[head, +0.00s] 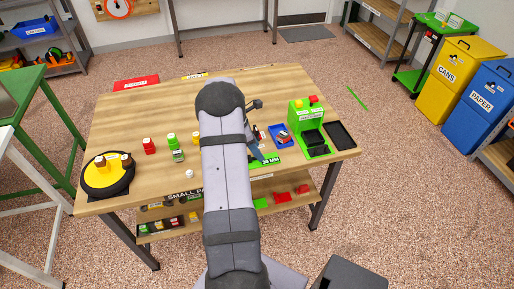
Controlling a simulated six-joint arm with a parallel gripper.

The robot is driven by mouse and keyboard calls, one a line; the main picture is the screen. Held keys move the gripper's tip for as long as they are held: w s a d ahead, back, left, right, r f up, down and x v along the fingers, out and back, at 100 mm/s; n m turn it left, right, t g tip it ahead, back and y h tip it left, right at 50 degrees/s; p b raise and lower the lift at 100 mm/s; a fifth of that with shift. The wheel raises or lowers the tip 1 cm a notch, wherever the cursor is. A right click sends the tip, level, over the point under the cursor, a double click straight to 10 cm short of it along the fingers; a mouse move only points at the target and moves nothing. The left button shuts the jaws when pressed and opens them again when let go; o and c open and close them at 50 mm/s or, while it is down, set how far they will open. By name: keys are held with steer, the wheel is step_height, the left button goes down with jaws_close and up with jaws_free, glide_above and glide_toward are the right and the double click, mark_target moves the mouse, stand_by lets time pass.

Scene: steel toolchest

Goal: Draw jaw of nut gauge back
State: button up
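A low green block with lettering on its front (266,160) lies near the front edge of the wooden workbench, just right of my arm. It may be the nut gauge, but its label is too small to read and I cannot make out its jaw. My arm rises across the middle of the bench and hides part of what lies behind it. My gripper (257,152) seems to be the dark grey part beside the green block. Its fingers are too small and too covered to tell whether they are open, shut or touching the block.
The wooden bench (120,115) carries a green machine with a red knob (308,122), a black tray (340,135), a blue tray (280,135), a black-and-yellow turntable (107,182), and small red, green and yellow containers. Bare wood lies at the back left.

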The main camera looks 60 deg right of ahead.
steer(key=shift+s+d+f, duration=0.1)
steer(key=shift+d+f, duration=0.05)
steer(key=shift+f, duration=0.3)
jaws_close()
steer(key=shift+s+d, duration=0.9)
jaws_free()
steer(key=shift+w+r, duration=0.1)
steer(key=shift+r, duration=0.05)
steer(key=b+v, duration=0.1)
steer(key=v, duration=0.6)
steer(key=shift+b, duration=0.3)
